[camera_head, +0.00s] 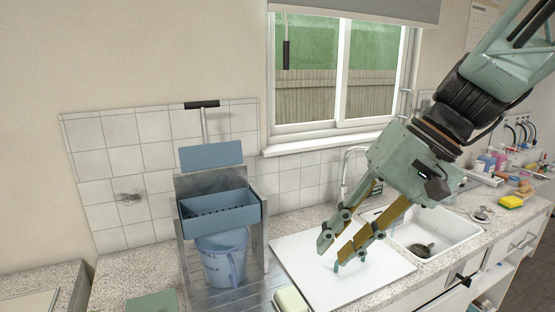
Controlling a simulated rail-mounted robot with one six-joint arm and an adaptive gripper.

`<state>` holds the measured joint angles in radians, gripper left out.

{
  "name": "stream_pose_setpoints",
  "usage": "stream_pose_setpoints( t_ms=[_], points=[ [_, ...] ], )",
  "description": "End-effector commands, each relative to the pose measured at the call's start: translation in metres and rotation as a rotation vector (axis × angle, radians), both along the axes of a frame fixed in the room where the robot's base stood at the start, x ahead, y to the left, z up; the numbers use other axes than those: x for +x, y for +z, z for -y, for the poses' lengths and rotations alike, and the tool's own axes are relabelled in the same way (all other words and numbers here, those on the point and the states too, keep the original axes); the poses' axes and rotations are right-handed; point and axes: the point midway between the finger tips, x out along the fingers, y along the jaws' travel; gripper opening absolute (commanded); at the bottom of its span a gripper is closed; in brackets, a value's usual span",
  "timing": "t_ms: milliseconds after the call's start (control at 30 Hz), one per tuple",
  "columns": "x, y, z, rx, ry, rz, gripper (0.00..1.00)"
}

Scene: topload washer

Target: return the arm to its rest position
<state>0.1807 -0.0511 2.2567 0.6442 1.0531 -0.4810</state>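My gripper (336,250) hangs at the end of my green arm, right of the picture's middle, pointing down and left. Its two fingers are apart, with a gap between them, and I see nothing held in the gap. The fingertips are over a white flat panel (300,265) set in the speckled counter. Small teal bits show by the fingertips; I cannot tell whether they belong to the fingers or to the panel. I cannot tell whether the tips touch the panel.
A blue bin (220,213) on a grey stand, with a blue bucket (222,262) below it, is to the left. A sink (440,230) and tap (346,172) are near the gripper. A sponge (291,299) lies in front. Bottles (490,162) stand at the right.

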Motion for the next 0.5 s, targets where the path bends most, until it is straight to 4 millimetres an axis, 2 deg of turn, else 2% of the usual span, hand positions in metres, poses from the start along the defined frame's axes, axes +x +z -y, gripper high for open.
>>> stream_pose_setpoints(
  t_ms=[500],
  points=[
    [-0.076,0.008,0.020,-0.187,0.013,0.046,0.21]
  ],
)
